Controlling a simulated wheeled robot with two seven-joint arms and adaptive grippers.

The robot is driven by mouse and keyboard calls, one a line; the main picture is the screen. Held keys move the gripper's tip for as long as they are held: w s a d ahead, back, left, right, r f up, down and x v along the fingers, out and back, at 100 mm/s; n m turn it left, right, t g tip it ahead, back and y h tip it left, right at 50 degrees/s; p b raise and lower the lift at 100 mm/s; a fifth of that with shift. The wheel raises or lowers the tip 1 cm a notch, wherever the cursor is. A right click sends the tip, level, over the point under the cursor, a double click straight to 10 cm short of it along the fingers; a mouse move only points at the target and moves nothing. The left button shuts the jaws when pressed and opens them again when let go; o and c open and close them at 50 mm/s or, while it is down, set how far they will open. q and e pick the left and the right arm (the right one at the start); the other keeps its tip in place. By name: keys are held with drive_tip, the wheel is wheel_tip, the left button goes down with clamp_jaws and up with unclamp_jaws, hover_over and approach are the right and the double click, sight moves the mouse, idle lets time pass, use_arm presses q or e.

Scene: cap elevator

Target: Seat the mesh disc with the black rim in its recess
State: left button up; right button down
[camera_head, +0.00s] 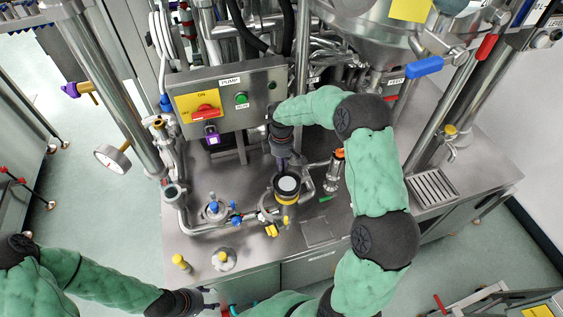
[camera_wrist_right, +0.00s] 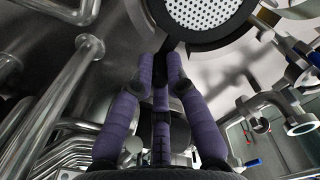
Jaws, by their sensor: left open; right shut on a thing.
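The mesh disc with the black rim (camera_wrist_right: 208,14) shows at the top of the right wrist view, white with dark holes. My right gripper (camera_wrist_right: 167,52) is shut on the near edge of its rim. In the head view the disc (camera_head: 288,184) is a pale circle in a dark ring, just below my right gripper (camera_head: 282,164). It is over or at a round fitting with yellow parts on the steel bench. The recess is not clearly visible, and I cannot tell whether the disc touches the fitting. My left gripper (camera_head: 212,299) is open and empty at the bench's front edge.
A control box (camera_head: 230,95) with a red switch stands behind the fitting. A blue-topped valve (camera_head: 214,208) and yellow-capped fitting (camera_head: 224,258) stand to its left. An orange-topped valve (camera_head: 335,170) stands close right. Bare steel bench (camera_head: 365,225) lies right of the fitting.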

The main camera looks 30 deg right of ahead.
drive_tip(key=shift+f, duration=0.3)
drive_tip(key=c, duration=1.2)
unclamp_jaws()
drive_tip(key=shift+o, duration=0.2)
wheel_tip(320, 180, up, 12)
drive_tip(key=shift+s+f, duration=0.1)
